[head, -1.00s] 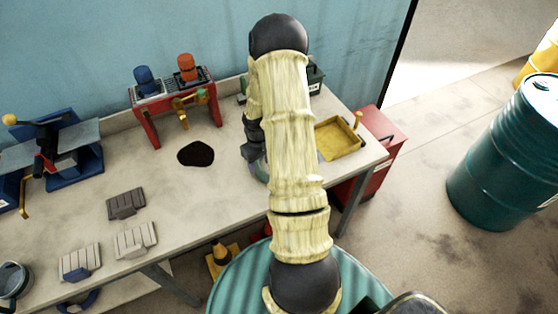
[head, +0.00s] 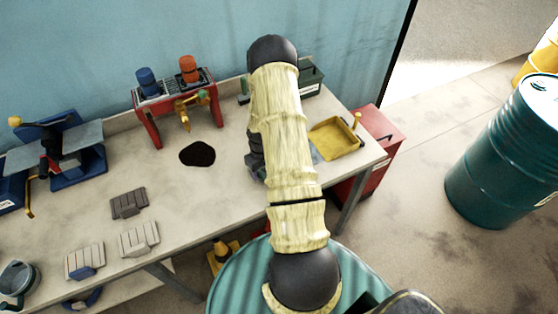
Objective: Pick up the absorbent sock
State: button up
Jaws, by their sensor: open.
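My gripper (head: 256,170) is dark and sits low over the bench, just right of the black oil puddle (head: 197,154). My own pale-sleeved arm covers much of it, and the fingertips are hard to make out. It is open, with nothing visibly held. I cannot clearly pick out the absorbent sock. A small blue-grey patch (head: 315,154) shows on the bench right of the arm, beside the yellow tray; I cannot tell whether it is the sock. The bench area behind the arm is hidden.
A red stand (head: 182,104) with blue and orange items is behind the puddle. A yellow tray (head: 335,138) is at right, and a green box (head: 311,80) behind the arm. Several grey ribbed pieces (head: 128,203) lie at left front. A teal drum (head: 505,165) stands on the floor.

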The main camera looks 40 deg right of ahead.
jog(key=shift+c, duration=0.4)
jog(key=c, duration=1)
jog(key=shift+c, duration=0.2)
jog(key=shift+r, duration=0.15)
notch_tip(320, 180, up, 10)
jog(key=b, duration=0.2)
jog(key=shift+b, duration=0.4)
